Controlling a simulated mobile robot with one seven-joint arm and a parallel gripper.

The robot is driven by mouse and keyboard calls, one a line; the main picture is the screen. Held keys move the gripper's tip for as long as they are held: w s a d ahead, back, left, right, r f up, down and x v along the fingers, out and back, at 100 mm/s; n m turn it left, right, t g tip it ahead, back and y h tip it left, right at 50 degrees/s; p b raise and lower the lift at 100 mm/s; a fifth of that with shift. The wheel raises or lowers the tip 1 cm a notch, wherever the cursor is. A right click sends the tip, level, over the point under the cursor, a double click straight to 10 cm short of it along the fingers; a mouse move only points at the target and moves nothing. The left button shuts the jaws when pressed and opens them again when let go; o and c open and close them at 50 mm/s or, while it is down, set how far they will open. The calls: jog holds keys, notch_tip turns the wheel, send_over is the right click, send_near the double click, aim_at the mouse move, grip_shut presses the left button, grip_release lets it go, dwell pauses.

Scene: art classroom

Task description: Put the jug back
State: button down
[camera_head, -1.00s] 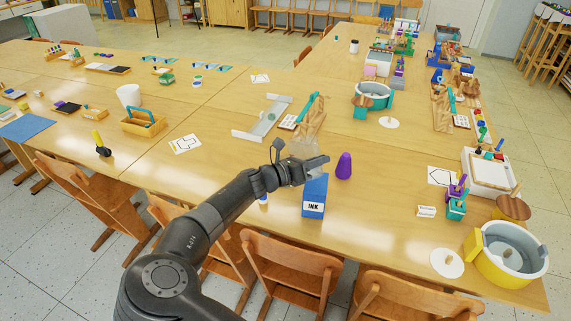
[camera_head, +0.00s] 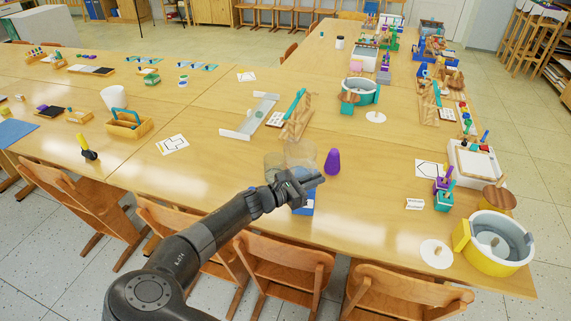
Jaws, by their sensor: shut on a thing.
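A clear, see-through vessel that looks like the jug (camera_head: 300,154) shows just behind and above my gripper (camera_head: 314,180). Its outline is faint against the tabletop, and a second pale, glassy shape shows to its left. My gripper is shut at the table's near side, low over the blue ink box (camera_head: 304,205), and covers the upper part of that box. The contact between the fingers and the jug is hidden.
A purple cone (camera_head: 332,162) stands just right of my gripper. A wooden rack (camera_head: 297,121) and a grey tray (camera_head: 250,117) lie behind. A yellow pot (camera_head: 495,244) is at the right. Chairs line the near edge; the table left of the gripper is fairly clear.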

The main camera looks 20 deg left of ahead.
aim_at(317, 168)
jog(key=shift+r, duration=2.4)
jog(key=shift+d+r, duration=0.1)
jog(key=shift+d, duration=0.15)
jog(key=w+d+h, duration=0.1)
jog(key=w+d, duration=0.2)
jog(key=d, duration=2.7)
jog(key=shift+m+g, duration=0.4)
jog(key=shift+g, duration=0.1)
jog(key=shift+w+a+f, duration=0.75)
jog(key=shift+a+f, duration=1)
jog(key=shift+f, duration=1.25)
jog(key=shift+w+a+f, duration=0.75)
jog(key=shift+a+f, duration=0.95)
jog(key=shift+f, duration=1.35)
jog(key=shift+w+a+f, duration=0.75)
jog(key=shift+a+f, duration=1)
jog(key=shift+f, duration=1.25)
jog(key=shift+f, duration=0.1)
